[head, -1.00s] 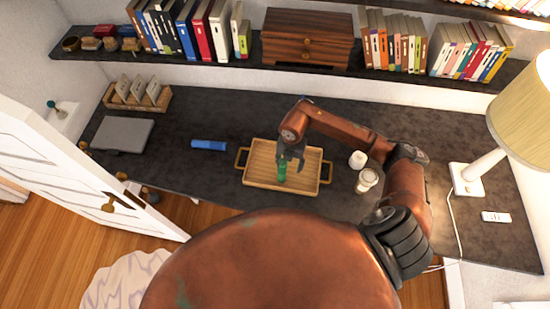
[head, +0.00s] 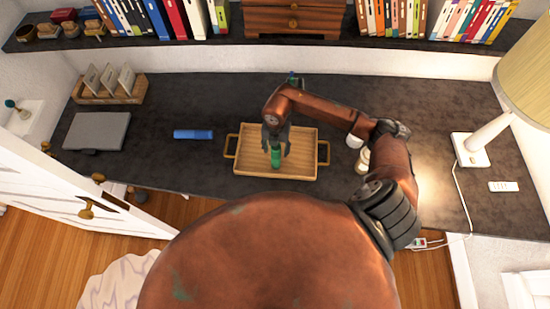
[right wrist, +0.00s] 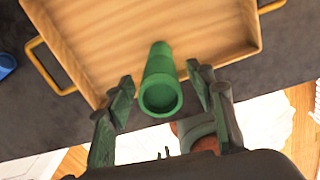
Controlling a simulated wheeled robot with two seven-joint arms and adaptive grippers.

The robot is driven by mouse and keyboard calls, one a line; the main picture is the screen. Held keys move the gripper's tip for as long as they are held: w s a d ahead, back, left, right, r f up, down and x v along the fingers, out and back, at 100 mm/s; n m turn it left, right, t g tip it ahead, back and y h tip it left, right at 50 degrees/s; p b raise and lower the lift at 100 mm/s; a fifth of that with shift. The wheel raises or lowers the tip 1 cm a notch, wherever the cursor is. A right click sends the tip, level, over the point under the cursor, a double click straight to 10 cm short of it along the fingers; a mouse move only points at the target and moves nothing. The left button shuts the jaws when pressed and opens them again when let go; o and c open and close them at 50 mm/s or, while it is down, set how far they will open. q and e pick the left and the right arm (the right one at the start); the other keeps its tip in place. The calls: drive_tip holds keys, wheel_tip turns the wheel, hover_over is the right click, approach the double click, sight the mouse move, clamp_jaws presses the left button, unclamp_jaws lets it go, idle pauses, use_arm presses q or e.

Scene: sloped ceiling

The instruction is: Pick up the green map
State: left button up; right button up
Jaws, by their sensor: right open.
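The green map (head: 276,160) is a green rolled tube in the wooden tray (head: 305,165), near the tray's middle. In the right wrist view the map (right wrist: 160,78) shows one round end toward the camera; I cannot tell if it stands or lies. My right gripper (head: 277,148) is over the tray with its fingers apart. In the right wrist view the gripper's fingers (right wrist: 162,90) stand on either side of the map, with gaps showing on both sides. My left gripper is not in view.
A blue roll (head: 193,134) lies left of the tray. Two pale jars (head: 362,159) stand right of the tray, partly behind my arm. A lamp (head: 472,150) and remote (head: 503,186) are at the right. A grey laptop (head: 96,131) and card holder (head: 107,88) are at the left.

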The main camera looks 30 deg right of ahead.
sight(276, 158)
wheel_tip(276, 158, down, 7)
drive_tip(key=shift+s+r+p, duration=0.1)
drive_tip(key=shift+p, duration=0.9)
drive_tip(key=shift+f, duration=0.35)
drive_tip(key=shift+c, duration=0.4)
drive_tip(key=c, duration=1.2)
drive_tip(key=shift+r, duration=0.1)
